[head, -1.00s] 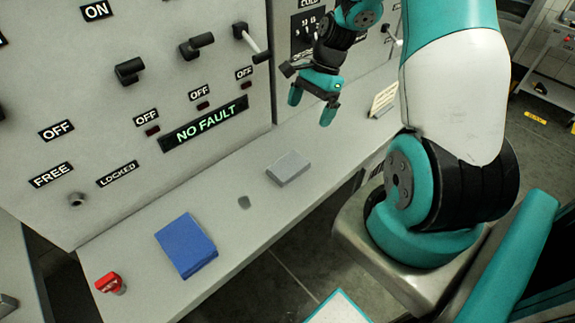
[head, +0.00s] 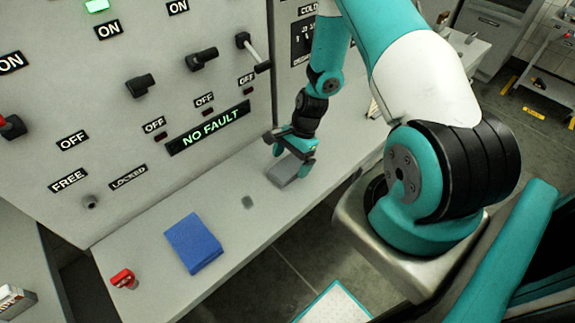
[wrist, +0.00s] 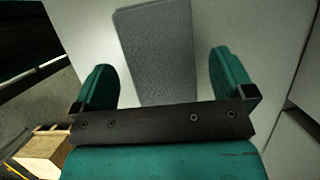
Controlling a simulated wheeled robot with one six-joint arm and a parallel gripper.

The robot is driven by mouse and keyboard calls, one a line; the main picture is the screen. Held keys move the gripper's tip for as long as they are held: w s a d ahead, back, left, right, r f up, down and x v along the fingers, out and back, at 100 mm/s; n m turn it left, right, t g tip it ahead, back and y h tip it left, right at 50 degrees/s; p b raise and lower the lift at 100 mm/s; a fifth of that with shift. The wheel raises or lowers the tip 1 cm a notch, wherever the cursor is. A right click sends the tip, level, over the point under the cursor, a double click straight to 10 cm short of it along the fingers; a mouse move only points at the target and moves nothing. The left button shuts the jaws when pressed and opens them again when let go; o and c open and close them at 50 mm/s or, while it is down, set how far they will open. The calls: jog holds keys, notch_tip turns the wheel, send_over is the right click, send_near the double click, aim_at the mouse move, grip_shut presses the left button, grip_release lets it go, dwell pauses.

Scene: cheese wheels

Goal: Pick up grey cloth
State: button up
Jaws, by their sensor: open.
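The grey cloth (head: 282,174) is a flat folded block on the light shelf in the head view. My gripper (head: 291,161) is low over the cloth's far end, pointing down, and partly hides it. In the wrist view the cloth (wrist: 160,50) lies between and ahead of the two teal fingers of my gripper (wrist: 158,75). The fingers are open and stand apart on either side of it, with a gap visible on both sides. I cannot tell the exact height of the fingertips above the shelf.
A blue folded cloth (head: 193,243) and a red object (head: 124,279) lie on the shelf (head: 155,248) toward the left. A panel with handles and a NO FAULT display (head: 208,128) rises behind the shelf.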

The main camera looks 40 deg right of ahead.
aim_at(290, 166)
jog(key=shift+x, duration=0.75)
jog(key=c, duration=1)
jog(key=shift+r, duration=0.1)
notch_tip(290, 166, up, 20)
jog(key=b, duration=0.3)
jog(key=shift+b, duration=0.4)
